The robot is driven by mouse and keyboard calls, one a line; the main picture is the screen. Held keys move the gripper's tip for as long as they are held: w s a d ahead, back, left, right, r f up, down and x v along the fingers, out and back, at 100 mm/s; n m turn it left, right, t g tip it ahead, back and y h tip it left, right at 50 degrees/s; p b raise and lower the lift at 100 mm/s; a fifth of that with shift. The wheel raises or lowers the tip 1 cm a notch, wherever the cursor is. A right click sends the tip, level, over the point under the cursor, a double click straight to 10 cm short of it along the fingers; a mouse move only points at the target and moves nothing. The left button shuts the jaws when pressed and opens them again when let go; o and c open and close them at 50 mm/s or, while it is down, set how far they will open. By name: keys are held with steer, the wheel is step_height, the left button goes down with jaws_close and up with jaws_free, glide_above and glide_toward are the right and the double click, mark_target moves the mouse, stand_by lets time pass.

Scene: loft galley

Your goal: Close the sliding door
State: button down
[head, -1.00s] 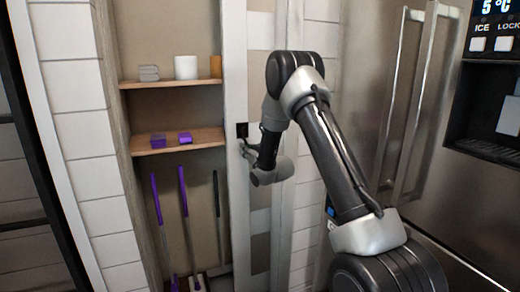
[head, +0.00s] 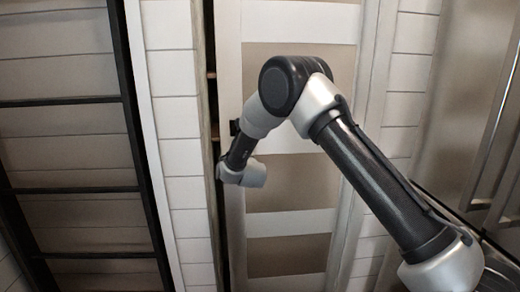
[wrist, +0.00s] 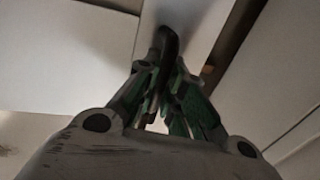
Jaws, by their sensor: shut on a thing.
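The sliding door (head: 298,167) is a white frame with beige panels, in the middle of the head view. It covers nearly all of the cupboard opening. A narrow dark gap (head: 212,100) shows between its left edge and the left side of the opening. Its dark handle (head: 234,127) is on the left upright and also shows in the wrist view (wrist: 167,45). My gripper (wrist: 162,88) is shut on the handle in the wrist view. In the head view my wrist hides most of the gripper.
A white tiled wall (head: 180,130) stands left of the opening, with a black-framed shelf unit or ladder-like frame (head: 80,190) farther left. Steel fridge doors (head: 475,130) are on the right. Only slivers of the cupboard's shelves show in the gap.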

steer(key=a, duration=0.5)
steer(key=shift+a, duration=0.35)
steer(key=shift+a+r, duration=0.1)
steer(key=shift+a, duration=0.25)
steer(key=c, duration=1.5)
jaws_free()
steer(key=shift+a, duration=0.2)
steer(key=shift+d, duration=0.1)
steer(key=s+d, duration=0.2)
steer(key=s, duration=0.9)
steer(key=shift+s+d, duration=0.2)
steer(key=shift+s, duration=0.2)
